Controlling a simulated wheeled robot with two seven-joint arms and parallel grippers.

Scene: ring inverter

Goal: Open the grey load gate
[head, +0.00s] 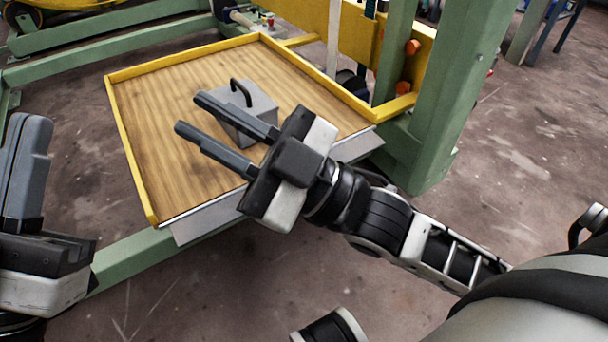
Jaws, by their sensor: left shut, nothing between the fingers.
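The grey load gate (205,222) is a flat grey strip along the near edge of the wooden platform (150,120). It lies folded outward, about level with or sloping below the deck, and does not stand up as a wall. Its middle is hidden behind my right gripper. My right gripper (189,112) is open and empty, reaching over the gate with its fingers above the deck, pointing at the upper left. My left gripper (34,118) is shut and empty at the left edge, apart from the platform, fingers pointing up.
A grey block with a black handle (244,107) sits on the deck, partly behind my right gripper's fingers. A yellow rim (115,125) bounds the other sides. A green post (455,90) stands at the right. Green beams run beneath and behind. Bare floor lies in front.

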